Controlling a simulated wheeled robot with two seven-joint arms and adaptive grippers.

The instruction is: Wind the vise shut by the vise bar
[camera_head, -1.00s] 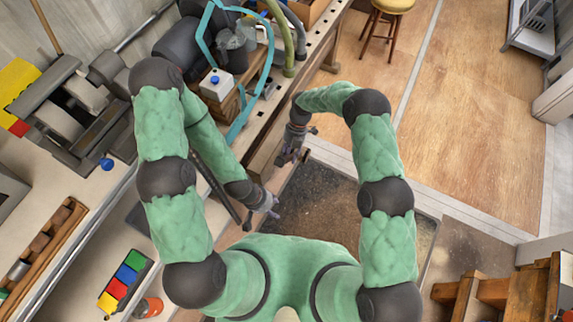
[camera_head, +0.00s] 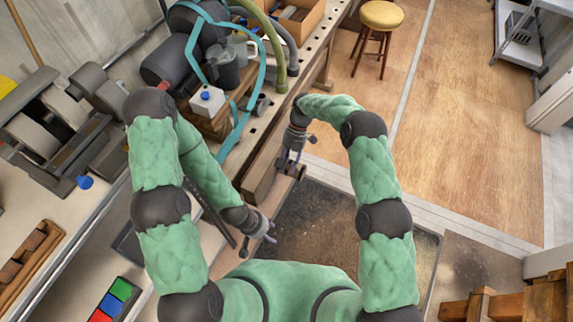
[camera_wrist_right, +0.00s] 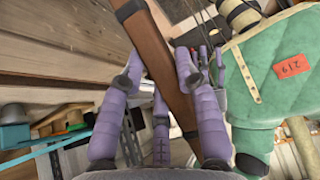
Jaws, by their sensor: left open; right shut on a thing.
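The vise bar (camera_wrist_right: 163,65) is a brown wooden bar in the right wrist view. It runs diagonally between the purple fingers of my right gripper (camera_wrist_right: 172,90), which is shut on it. In the head view my right gripper (camera_head: 291,165) is at the bench's front side, where the bar is mostly hidden by the fingers. The vise (camera_head: 263,172) seems to be the wooden block on the bench's front, just left of that gripper; its jaw gap cannot be made out. My left gripper (camera_head: 266,232) is open and empty, lower and to the left, apart from the vise.
The workbench (camera_head: 314,62) carries hoses, a white box (camera_head: 207,101) and dark machines. A dark mat (camera_head: 330,225) lies on the floor below the grippers. A yellow stool (camera_head: 381,15) stands at the back. Wooden steps (camera_head: 520,302) are at the lower right.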

